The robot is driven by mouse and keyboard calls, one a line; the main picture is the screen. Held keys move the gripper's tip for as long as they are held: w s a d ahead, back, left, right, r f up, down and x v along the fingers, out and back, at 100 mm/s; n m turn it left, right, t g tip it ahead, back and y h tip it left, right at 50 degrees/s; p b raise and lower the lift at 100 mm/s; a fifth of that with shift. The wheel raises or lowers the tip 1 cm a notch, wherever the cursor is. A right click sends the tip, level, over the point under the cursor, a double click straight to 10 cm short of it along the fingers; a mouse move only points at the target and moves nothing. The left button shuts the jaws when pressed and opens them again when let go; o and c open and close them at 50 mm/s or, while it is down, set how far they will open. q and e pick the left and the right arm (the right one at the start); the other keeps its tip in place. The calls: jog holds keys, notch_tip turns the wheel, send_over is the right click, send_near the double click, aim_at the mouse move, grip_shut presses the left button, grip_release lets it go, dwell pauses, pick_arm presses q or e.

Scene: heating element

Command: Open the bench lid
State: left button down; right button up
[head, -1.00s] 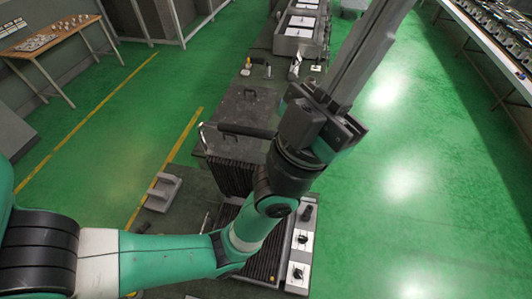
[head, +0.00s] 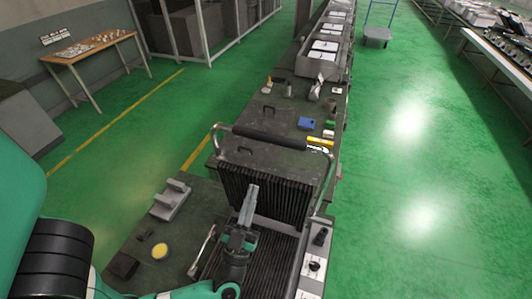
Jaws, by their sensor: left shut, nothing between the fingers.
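The bench lid (head: 290,195) stands raised, with its dark ridged inner face toward me. A black handle bar (head: 268,138) on a metal frame runs along its top edge. The ridged lower plate (head: 270,262) lies below and in front of it, partly hidden by my arm. My left gripper (head: 251,190) is shut and empty. It points up in front of the lid's ridged face; I cannot tell whether it touches the lid. My right gripper is not in view.
A control panel with knobs (head: 312,264) is right of the lower plate. A grey bracket (head: 171,200), a yellow round item (head: 160,251) and a dark block (head: 122,266) lie on the bench at left.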

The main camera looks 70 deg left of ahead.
pick_arm(q)
jog(key=x, duration=0.3)
jog(key=f+p+x, duration=0.1)
jog(key=x, duration=0.3)
jog(key=a+p+x, duration=0.1)
jog(key=x, duration=0.2)
jog(key=shift+w+a+f, duration=0.15)
jog(key=shift+w, duration=0.4)
jog(key=shift+w+a, duration=0.3)
jog(key=shift+a, duration=0.05)
